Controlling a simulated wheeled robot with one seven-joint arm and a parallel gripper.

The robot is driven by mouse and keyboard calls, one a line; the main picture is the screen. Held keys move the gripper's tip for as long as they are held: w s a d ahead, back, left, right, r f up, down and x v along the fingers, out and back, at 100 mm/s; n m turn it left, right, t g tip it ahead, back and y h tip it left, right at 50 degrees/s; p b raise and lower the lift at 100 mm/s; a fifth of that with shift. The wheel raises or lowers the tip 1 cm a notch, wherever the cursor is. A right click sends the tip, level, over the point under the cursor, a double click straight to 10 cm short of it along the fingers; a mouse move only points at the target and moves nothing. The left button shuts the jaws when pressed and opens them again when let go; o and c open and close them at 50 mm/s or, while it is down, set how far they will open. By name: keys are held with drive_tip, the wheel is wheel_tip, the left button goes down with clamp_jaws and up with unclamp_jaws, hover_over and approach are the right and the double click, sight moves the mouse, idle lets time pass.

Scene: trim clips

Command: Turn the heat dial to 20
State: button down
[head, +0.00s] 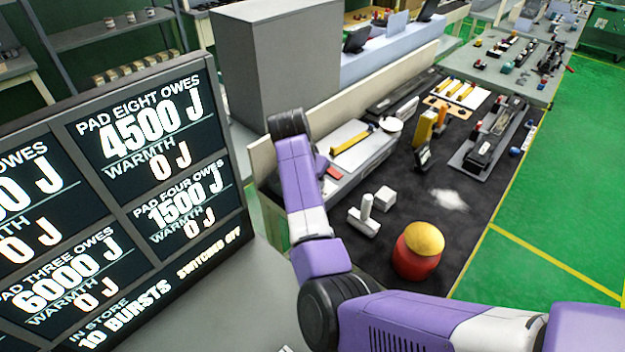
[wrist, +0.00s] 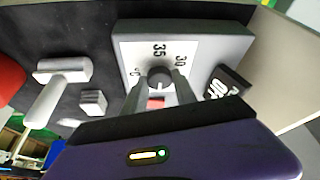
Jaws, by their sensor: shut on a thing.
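In the wrist view the heat dial (wrist: 160,76) is a dark round knob on a white face plate (wrist: 131,52) set in a grey box (wrist: 222,40). The numbers 35 and 30 are readable, and another at the left is partly covered. My gripper (wrist: 160,83) has one finger on each side of the knob and is shut on it. A small red patch (wrist: 156,103) shows between the fingers. I cannot tell which number the knob points to; the 20 mark is not visible. In the head view my arm hides the dial and gripper.
A dark block marked OFF (wrist: 226,83) stands right of the dial box. A white T-shaped piece (head: 364,216), a white cube (head: 385,198) and a red drum with a yellow top (head: 418,252) stand on the dark mat. A display board (head: 150,230) fills the left.

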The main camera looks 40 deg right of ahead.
drive_tip(key=c, duration=1)
unclamp_jaws()
drive_tip(key=b+v, duration=0.1)
drive_tip(key=v, duration=0.6)
drive_tip(key=shift+a+r, duration=0.2)
drive_tip(key=shift+r, duration=0.15)
